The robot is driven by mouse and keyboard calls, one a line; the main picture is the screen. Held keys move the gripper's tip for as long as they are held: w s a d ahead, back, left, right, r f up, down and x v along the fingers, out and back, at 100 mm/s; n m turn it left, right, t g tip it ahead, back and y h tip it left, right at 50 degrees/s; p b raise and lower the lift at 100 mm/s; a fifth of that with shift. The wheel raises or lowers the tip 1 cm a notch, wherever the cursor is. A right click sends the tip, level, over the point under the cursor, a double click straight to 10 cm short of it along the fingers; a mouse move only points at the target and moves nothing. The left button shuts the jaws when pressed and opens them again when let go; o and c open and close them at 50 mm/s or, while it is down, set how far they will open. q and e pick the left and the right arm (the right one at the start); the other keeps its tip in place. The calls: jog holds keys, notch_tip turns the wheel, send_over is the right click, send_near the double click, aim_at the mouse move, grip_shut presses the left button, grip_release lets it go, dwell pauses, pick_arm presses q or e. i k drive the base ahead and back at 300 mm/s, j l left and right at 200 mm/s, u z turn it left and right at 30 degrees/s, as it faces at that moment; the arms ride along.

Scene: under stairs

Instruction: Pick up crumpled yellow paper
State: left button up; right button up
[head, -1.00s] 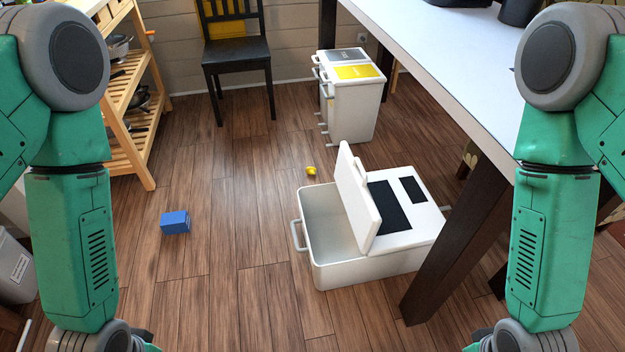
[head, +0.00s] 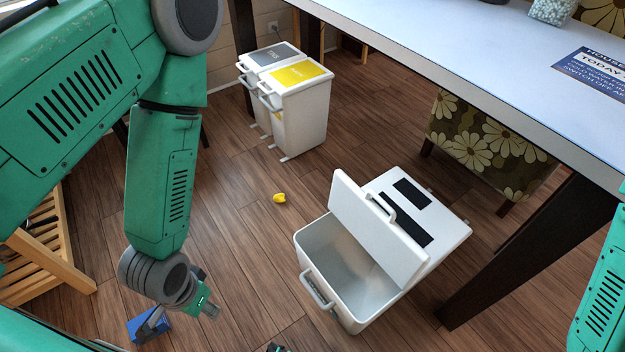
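The crumpled yellow paper (head: 279,198) is a small yellow lump on the wooden floor, between the bins and the open white box. My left gripper (head: 181,316) hangs below its grey wrist at the lower left. Its fingers look spread, with nothing visible between them. It is apart from the paper, below and left of it in the picture. My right arm shows only partly at the right edge. A small dark and green tip shows at the bottom edge; I cannot tell whether it is my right gripper.
The open white box (head: 347,312) stands right of the paper, lid raised. Two white bins (head: 305,116) with grey and yellow lids stand behind. A blue block (head: 137,329) lies near my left gripper. A table (head: 440,70) and its dark leg bound the right. A wooden shelf (head: 45,245) stands left.

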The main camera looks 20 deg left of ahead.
aim_at(279, 197)
jog(key=j+z, duration=0.35)
jog(key=j, duration=0.2)
jog(key=j+z, duration=0.3)
jog(key=j, duration=0.25)
jog(key=j+z, duration=0.35)
jog(key=j, duration=0.2)
jog(key=k+j+z, duration=0.2)
jog(key=j+z, duration=0.15)
jog(key=j, duration=0.15)
jog(key=j+z, duration=0.3)
jog(key=j, duration=0.3)
jog(key=k+j+z, duration=0.15)
jog(key=j+z, duration=0.15)
jog(key=j, duration=0.25)
jog(key=j+z, duration=0.3)
jog(key=j, duration=0.4)
jog(key=j+z, duration=0.35)
jog(key=j, duration=0.4)
jog(key=k+j+z, duration=0.1)
jog(key=j+z, duration=0.2)
jog(key=j, duration=0.4)
